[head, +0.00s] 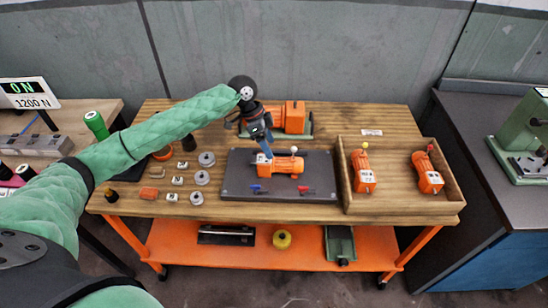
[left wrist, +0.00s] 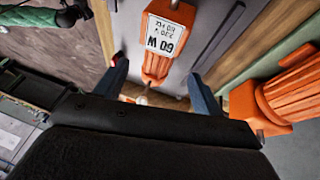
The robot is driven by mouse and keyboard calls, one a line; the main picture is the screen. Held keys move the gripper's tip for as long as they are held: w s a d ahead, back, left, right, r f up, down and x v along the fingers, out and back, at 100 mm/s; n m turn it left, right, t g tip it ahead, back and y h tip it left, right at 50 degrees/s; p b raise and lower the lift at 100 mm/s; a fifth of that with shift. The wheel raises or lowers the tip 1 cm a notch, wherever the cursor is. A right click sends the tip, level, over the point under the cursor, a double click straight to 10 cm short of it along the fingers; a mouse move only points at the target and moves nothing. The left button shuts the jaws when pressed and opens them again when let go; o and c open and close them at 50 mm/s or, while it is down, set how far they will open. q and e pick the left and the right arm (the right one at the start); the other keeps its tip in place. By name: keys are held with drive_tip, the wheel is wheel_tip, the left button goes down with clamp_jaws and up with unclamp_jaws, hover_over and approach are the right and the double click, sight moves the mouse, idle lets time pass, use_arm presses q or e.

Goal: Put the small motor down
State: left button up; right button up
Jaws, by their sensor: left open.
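A small orange motor (head: 284,166) with a white label and a pale tip lies on the dark mat (head: 235,185) in the middle of the table. My left gripper (head: 266,150) is open above the motor's left end. In the left wrist view its two blue-grey fingers (left wrist: 162,90) stand apart, one on each side of the motor's narrow end. I cannot tell whether they touch it. My right gripper is in neither view.
A larger orange motor (head: 292,118) stands behind the mat. A wooden tray (head: 394,206) at right holds two orange motors. Blue (head: 259,189) and red (head: 304,190) small items lie at the mat's front. Several grey rings and small parts lie left of the mat.

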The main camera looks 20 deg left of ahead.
use_arm(q)
drive_tip(key=shift+b+v, duration=0.4)
drive_tip(key=shift+v, duration=1.75)
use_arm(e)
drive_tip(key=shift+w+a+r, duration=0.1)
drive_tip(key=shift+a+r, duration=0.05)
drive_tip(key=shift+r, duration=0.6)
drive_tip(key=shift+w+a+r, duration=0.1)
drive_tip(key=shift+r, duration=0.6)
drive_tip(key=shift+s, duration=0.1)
